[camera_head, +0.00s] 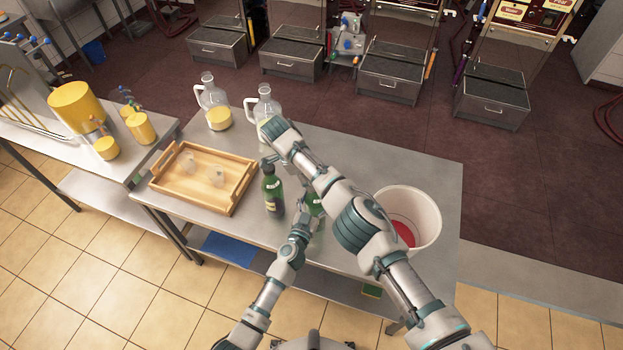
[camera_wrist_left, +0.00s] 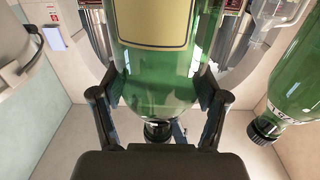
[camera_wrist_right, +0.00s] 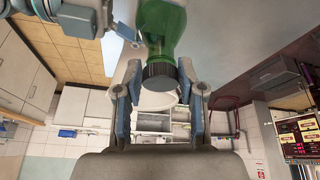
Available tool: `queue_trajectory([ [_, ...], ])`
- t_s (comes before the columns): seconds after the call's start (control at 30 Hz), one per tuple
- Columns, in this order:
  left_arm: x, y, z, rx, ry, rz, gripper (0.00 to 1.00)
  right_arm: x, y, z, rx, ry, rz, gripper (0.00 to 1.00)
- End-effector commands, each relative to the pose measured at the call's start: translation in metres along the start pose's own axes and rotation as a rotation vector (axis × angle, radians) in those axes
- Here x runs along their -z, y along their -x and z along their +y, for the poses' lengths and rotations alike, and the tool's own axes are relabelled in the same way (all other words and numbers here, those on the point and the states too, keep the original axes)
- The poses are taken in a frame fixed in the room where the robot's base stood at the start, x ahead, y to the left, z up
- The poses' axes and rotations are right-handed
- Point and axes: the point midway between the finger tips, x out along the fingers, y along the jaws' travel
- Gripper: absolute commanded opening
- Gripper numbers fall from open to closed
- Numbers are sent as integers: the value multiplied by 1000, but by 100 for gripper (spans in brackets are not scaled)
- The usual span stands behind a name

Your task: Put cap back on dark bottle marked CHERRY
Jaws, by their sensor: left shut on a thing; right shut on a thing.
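A green bottle with a yellowish label (camera_wrist_left: 155,25) stands between my left gripper's fingers (camera_wrist_left: 160,88), which are shut on its shoulder. In the head view this bottle (camera_head: 315,203) is partly hidden behind my right arm. I cannot read the bottles' names.
A wooden tray (camera_head: 180,203) with clear pieces lies left on the table. Two glass jugs (camera_head: 213,97) stand at the back. A white bucket (camera_head: 427,240) with something red inside stands right. A side table (camera_head: 65,140) holds yellow containers. The table's back right is clear.

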Motion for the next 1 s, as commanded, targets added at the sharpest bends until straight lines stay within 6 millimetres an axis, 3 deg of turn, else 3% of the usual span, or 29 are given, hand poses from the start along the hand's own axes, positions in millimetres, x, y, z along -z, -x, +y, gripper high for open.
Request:
queue_trajectory([
  [0.2,-1,0,2,-3,4,-1,0,8,3,-6,-30,-137,-10,26],
  [0.5,-2,1,-1,1,6,-4,0,11,4,-7,-30,-149,-8,26],
  [0.53,-2,1,-1,2,6,-4,0,11,4,-7,-30,-149,-8,44],
  [0.6,-2,1,-1,2,6,-4,0,11,4,-7,-30,-148,-8,62],
  [0.63,-2,1,-1,2,6,-4,0,11,4,-7,-31,-148,-8,64],
  [1.0,-2,0,-1,2,5,-4,0,12,10,-6,-34,-142,-12,64],
])
